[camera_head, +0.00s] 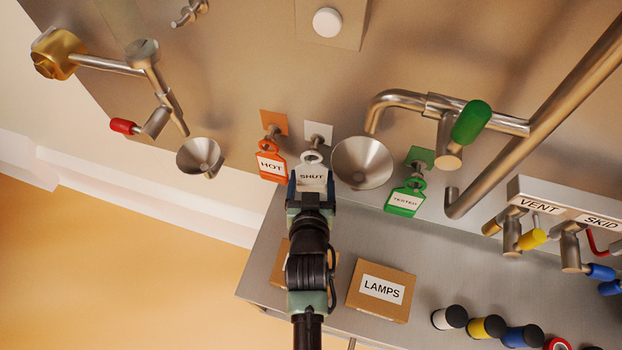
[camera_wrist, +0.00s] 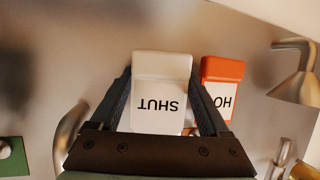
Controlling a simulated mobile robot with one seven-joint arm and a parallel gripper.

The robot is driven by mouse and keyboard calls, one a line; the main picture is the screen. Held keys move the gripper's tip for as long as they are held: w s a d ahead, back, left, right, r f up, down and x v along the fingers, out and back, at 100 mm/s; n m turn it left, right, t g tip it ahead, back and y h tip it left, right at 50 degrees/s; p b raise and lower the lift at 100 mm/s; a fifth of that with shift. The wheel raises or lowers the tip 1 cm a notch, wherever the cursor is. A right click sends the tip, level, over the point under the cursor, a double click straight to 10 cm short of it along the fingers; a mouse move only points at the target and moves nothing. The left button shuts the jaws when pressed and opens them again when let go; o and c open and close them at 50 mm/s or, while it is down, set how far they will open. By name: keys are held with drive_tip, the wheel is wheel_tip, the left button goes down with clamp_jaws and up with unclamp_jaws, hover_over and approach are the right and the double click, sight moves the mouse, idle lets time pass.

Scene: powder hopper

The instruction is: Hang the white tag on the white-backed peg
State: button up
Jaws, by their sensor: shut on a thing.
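The white tag (camera_head: 312,176), lettered SHUT, is between the fingers of my gripper (camera_head: 311,187). In the wrist view the tag (camera_wrist: 161,95) appears upside down with a finger along each side. Its ring end reaches the peg below the white back plate (camera_head: 319,131) on the wall panel. In the head view the ring overlaps the peg tip; I cannot tell whether it is around the peg or just in front of it. The peg does not show in the wrist view.
An orange HOT tag (camera_head: 271,164) hangs close on the left. A metal funnel (camera_head: 362,163) is close on the right, with a green tag (camera_head: 405,199) beyond it. A LAMPS box (camera_head: 380,291) stands on the shelf below.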

idle(0.4)
drive_tip(key=o, duration=1.2)
drive_tip(key=p+v, duration=0.2)
drive_tip(key=v, duration=1.1)
drive_tip(key=shift+p, duration=0.35)
